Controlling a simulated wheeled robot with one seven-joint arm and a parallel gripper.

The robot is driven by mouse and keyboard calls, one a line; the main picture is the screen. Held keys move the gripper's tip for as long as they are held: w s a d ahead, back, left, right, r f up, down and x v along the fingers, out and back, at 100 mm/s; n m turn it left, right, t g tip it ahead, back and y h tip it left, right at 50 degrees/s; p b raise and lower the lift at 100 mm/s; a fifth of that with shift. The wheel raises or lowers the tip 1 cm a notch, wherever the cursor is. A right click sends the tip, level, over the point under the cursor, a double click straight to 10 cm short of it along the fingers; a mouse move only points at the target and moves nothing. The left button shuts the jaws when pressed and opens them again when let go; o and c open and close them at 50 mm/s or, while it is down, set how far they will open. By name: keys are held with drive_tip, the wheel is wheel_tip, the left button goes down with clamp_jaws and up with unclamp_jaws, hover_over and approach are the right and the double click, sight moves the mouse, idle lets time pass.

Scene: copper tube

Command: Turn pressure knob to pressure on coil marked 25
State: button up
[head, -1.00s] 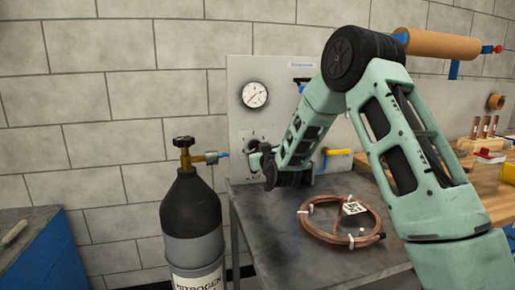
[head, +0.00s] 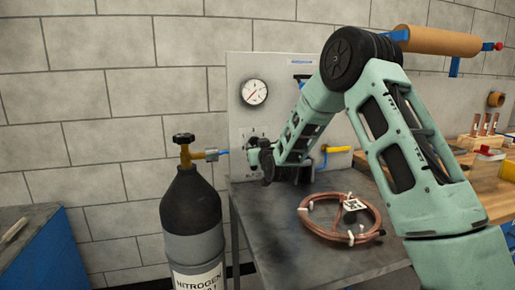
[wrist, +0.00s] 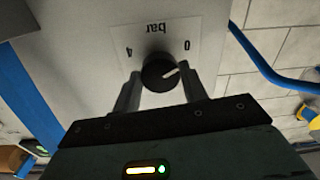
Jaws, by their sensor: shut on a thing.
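The black pressure knob (wrist: 158,74) sits on a plate marked "bar", 0 and 4, which reads upside down in the wrist view. Its white pointer line points right and slightly up in that view. My gripper (wrist: 160,80) is shut on the knob, one finger on each side. In the head view my gripper (head: 258,156) is at the panel and hides the knob. The round pressure gauge (head: 254,92) is above it; its reading is too small to tell. The copper coil (head: 312,229) lies on the grey table with a white tag (head: 354,204), whose marking is not readable.
A nitrogen cylinder (head: 191,218) with a brass valve (head: 186,156) stands left of the table, close to my gripper. A yellow-handled valve (head: 338,149) is on the panel (head: 240,70) right of my wrist. A wooden bench (head: 490,190) is at the right.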

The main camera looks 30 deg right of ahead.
drive_tip(key=shift+f, duration=0.1)
drive_tip(key=shift+a+m+h+b, duration=0.1)
drive_tip(key=shift+m+h+b, duration=0.2)
drive_tip(key=shift+m+b, duration=8.35)
drive_tip(key=shift+m+h+b, duration=0.3)
drive_tip(key=shift+m+b, duration=7.5)
drive_tip(key=shift+m, duration=1.55)
